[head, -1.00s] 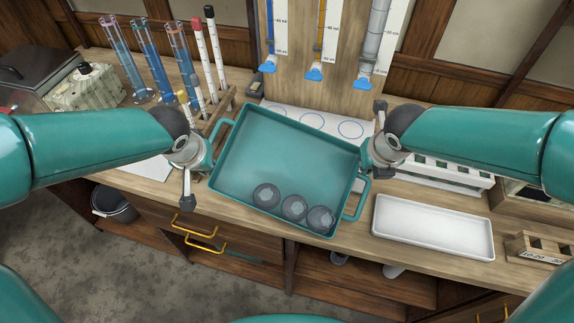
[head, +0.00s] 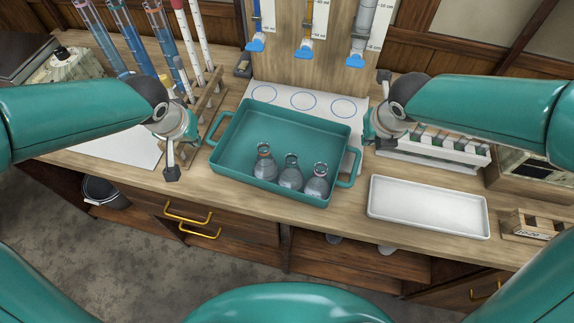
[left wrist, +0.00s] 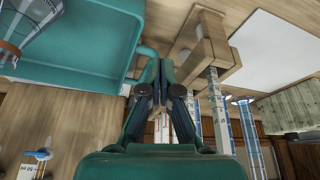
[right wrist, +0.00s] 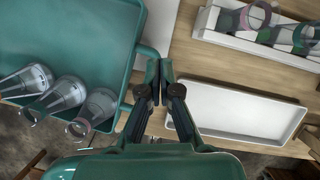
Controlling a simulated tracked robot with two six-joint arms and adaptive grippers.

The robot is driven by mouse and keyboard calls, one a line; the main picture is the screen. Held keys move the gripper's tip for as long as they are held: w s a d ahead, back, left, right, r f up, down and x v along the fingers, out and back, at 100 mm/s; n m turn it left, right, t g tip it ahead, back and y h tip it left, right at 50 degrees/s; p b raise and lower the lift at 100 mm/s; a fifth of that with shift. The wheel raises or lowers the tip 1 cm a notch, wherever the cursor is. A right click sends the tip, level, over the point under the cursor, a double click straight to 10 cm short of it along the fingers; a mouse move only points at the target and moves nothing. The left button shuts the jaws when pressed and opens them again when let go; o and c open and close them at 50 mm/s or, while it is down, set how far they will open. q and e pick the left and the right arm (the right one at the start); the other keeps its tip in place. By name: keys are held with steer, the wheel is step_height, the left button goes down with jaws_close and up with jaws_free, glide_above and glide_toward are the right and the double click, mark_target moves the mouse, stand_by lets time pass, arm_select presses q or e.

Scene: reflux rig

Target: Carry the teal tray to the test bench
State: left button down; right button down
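The teal tray (head: 285,119) is over the wooden bench, close to level. Three clear flasks (head: 290,173) stand in its front part. Whether the tray touches the bench cannot be told. My left gripper (head: 196,124) is at the tray's left handle; in the left wrist view its narrow-set fingers (left wrist: 162,66) cover part of that handle. My right gripper (head: 368,128) is at the right handle; in the right wrist view its fingers (right wrist: 160,68) are shut over that handle. The tray's underside is hidden.
A white mat with blue circles (head: 303,101) lies behind the tray, below a wooden board with syringes. A white tray (head: 428,206) and a white rack (head: 432,160) stand at right. A wooden rack (head: 208,92) and tall cylinders stand behind left. The bench's front edge is close.

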arm_select(q)
steer(key=c, duration=1.4)
jaws_free()
steer(key=shift+a, duration=0.8)
steer(key=shift+c, duration=0.2)
arm_select(e)
steer(key=shift+d, duration=0.5)
steer(key=c, duration=1.4)
jaws_free()
steer(key=shift+c, duration=0.2)
arm_select(q)
steer(key=v, duration=1.1)
steer(key=shift+s+r, duration=0.25)
steer(key=shift+r, duration=0.1)
arm_select(e)
steer(key=v, duration=1.2)
steer(key=shift+w, duration=0.1)
